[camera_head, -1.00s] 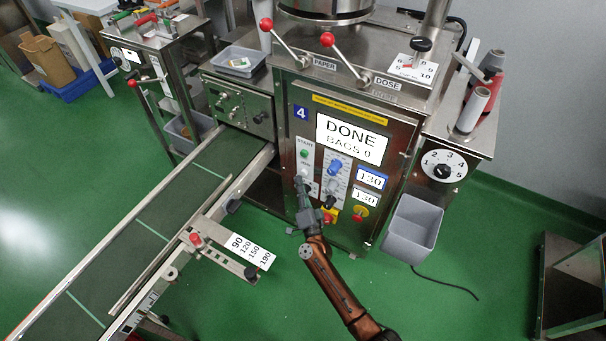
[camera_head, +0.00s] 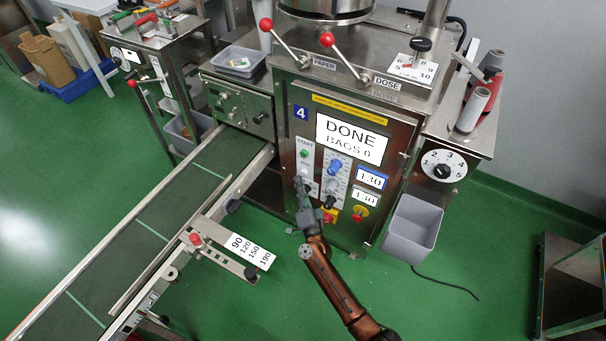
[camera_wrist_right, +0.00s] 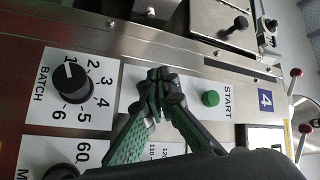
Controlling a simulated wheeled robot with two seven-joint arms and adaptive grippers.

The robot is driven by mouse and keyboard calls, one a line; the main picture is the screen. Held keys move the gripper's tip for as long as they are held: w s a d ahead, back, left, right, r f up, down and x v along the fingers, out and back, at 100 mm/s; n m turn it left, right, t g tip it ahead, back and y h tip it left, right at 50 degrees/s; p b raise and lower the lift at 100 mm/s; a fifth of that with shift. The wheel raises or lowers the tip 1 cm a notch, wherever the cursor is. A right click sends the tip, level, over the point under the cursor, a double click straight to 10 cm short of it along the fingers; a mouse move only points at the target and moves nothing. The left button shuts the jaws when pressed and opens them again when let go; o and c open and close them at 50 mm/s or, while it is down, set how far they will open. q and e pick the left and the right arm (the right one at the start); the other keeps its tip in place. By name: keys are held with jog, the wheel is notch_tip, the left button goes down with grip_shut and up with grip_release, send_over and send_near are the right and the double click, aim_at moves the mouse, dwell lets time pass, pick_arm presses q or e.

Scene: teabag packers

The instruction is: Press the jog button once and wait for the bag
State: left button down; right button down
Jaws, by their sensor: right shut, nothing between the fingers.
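The packing machine's front panel (camera_head: 297,175) has a green START button (camera_head: 304,154), which also shows in the wrist view (camera_wrist_right: 210,98). A small, blurred label sits below START in the head view. The jog button cannot be made out; my right gripper covers that part of the panel. My right gripper (camera_head: 299,182) is shut and empty, its fingertips at the panel below START. In the wrist view its green-padded fingers (camera_wrist_right: 158,85) meet in front of the white panel; contact cannot be told. My left gripper is not in view.
A conveyor (camera_head: 150,225) runs down to the lower left and shows no bag. Green floor lies in front.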

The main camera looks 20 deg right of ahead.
jog(key=shift+w+d, duration=0.25)
jog(key=shift+d, duration=0.05)
